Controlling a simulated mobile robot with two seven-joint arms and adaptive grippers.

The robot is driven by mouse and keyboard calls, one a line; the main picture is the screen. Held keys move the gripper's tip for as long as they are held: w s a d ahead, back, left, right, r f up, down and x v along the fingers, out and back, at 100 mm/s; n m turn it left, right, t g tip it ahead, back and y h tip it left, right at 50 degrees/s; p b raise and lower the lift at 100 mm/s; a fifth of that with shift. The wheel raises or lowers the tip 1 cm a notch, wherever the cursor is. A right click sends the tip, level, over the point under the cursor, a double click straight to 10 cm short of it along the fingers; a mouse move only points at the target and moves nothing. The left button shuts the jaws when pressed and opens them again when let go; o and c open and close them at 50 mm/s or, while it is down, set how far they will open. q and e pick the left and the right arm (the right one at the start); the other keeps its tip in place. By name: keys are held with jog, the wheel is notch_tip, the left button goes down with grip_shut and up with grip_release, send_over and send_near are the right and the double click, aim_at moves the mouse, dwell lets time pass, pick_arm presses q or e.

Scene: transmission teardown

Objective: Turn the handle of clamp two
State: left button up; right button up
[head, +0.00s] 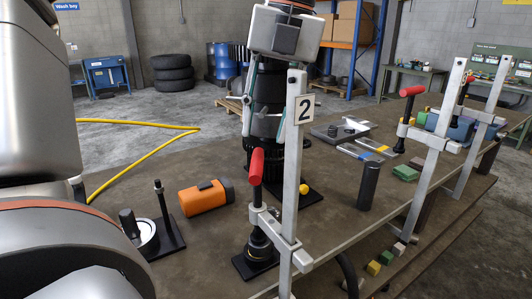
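Clamp two is a grey upright bar (291,180) with a white plate marked "2" (304,109). Its red handle (256,167) stands upright on a spindle left of the bar, above a black foot plate (246,268). My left gripper (263,136) hangs down from the top centre. Its two fingers are spread apart, with nothing visibly held between them. It appears above the red handle, and no contact is visible. The bar hides part of its right side. My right gripper is not in view.
A black ribbed cylinder (268,90) stands behind my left gripper. A dark cylinder (368,187) and another clamp (428,165) stand to the right. Bare bench (325,222) lies between.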

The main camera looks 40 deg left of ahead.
aim_at(258, 161)
pick_arm(q)
jog(key=f, duration=0.2)
jog(key=f+b, duration=0.1)
jog(key=f, duration=0.1)
jog(key=a+f, duration=0.1)
jog(key=f, duration=0.1)
jog(key=shift+s+f, duration=0.15)
jog(key=shift+s, duration=0.25)
grip_shut()
